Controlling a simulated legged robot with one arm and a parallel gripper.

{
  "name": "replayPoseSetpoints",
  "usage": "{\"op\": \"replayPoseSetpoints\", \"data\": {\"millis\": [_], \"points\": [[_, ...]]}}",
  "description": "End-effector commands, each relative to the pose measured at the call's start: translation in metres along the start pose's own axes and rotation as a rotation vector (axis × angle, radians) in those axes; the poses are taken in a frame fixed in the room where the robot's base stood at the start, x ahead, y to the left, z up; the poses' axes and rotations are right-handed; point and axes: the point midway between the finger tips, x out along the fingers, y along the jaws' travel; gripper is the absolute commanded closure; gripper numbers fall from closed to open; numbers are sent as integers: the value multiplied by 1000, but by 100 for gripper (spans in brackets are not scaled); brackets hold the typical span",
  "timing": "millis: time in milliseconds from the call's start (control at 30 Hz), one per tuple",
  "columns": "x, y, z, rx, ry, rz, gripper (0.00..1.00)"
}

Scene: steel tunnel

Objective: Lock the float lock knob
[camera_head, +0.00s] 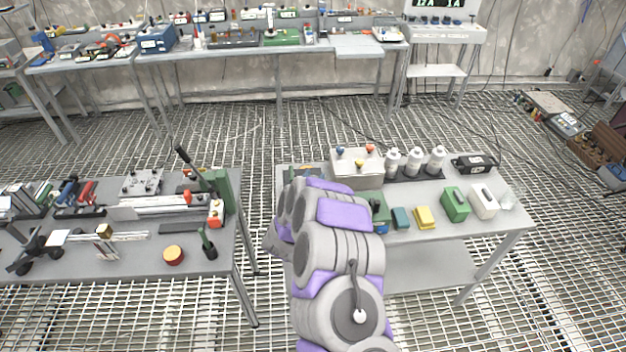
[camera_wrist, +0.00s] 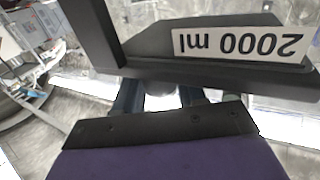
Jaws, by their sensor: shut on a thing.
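My gripper (camera_wrist: 158,98) shows at the middle of the wrist view, with two dark blue fingers reaching away from a black bar. The fingers are shut on a pale rounded piece (camera_wrist: 162,103), mostly hidden by the bar and by the dark part above it. I cannot tell for sure that this piece is the float lock knob. A dark block (camera_wrist: 150,50) with an upside-down "2000 ml" label (camera_wrist: 240,44) lies just beyond the fingers. In the head view my arm hides the gripper and what it holds.
The right table (camera_head: 450,240) holds a grey box with coloured knobs (camera_head: 357,172), white bottles (camera_head: 414,163), a black device (camera_head: 473,163) and several small blocks. The left table (camera_head: 130,265) carries tools. A gap of grated floor (camera_head: 262,215) separates the tables.

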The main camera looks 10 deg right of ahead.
Motion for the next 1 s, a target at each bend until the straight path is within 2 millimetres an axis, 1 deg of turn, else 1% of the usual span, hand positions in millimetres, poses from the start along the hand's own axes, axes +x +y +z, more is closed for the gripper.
{"op": "replayPoseSetpoints", "data": {"millis": [467,500,600,700,900,1000], "points": [[0,-3,-3,2,5,5,90],[0,-3,-3,2,6,5,58],[0,-2,-2,2,5,6,48],[0,-2,-2,2,4,7,41],[0,-1,-2,2,2,8,41],[-4,-1,-1,3,1,8,41]]}}
